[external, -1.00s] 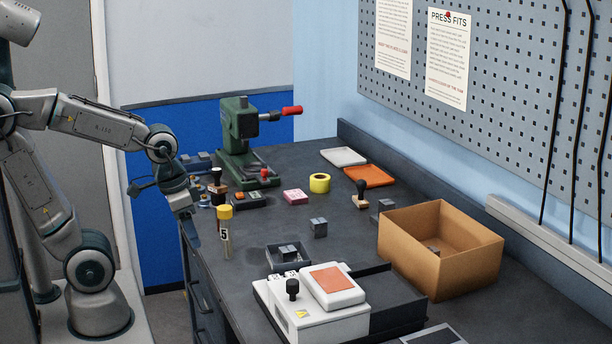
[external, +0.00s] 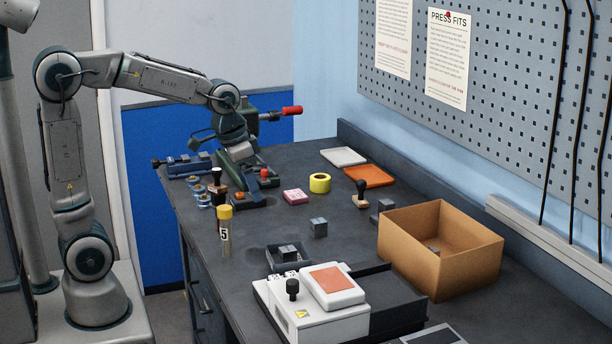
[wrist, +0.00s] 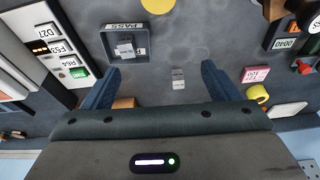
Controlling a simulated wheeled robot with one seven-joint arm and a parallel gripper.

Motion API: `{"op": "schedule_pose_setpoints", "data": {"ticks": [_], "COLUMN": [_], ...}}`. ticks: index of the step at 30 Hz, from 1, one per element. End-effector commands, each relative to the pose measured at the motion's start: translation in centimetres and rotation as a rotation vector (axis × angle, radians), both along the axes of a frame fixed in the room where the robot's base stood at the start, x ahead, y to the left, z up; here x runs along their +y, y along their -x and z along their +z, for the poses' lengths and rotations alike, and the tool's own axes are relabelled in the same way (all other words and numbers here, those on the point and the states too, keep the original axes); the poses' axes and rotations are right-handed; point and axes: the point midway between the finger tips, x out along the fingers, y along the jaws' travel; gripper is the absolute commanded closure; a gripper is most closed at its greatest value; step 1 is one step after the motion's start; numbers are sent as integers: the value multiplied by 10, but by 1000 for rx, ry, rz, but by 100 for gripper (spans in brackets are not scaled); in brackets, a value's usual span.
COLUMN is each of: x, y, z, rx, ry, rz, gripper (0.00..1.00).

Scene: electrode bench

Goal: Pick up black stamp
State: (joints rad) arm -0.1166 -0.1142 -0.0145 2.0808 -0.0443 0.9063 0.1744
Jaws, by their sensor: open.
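Two stamps with black handles show in the external view. One stamp (external: 216,182) stands upright on the left of the bench, left of my gripper. The other stamp (external: 361,194), on a light wooden base, stands farther right, near the orange tray. I cannot tell which one the task names. My gripper (external: 255,182) is open and empty above the bench, in front of the green press. In the wrist view my gripper (wrist: 160,68) has its blue fingers apart with nothing between them. A black-handled stamp (wrist: 277,9) is partly cut off at the top right corner there.
A yellow-capped tube (external: 225,232), pink block (external: 295,196), yellow tape roll (external: 320,183) and grey blocks (external: 318,228) stand on the bench. The green press (external: 236,130) is close behind my gripper. A cardboard box (external: 465,270) and white machine (external: 318,322) fill the right and front.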

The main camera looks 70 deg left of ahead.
Motion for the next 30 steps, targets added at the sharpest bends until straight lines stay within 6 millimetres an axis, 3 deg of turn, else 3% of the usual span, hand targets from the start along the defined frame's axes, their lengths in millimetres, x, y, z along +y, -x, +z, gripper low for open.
{"op": "schedule_pose_setpoints", "data": {"ticks": [1,9,18,24,30], "x": [7,47,106,144,161], "y": [-23,-133,-238,-284,-302], "z": [9,25,10,-11,-24], "rx": [-2,-33,-76,-104,-120], "ry": [2,7,15,17,18], "rz": [-2,-29,-56,-69,-75], "gripper": [18,18,18,18,18]}}
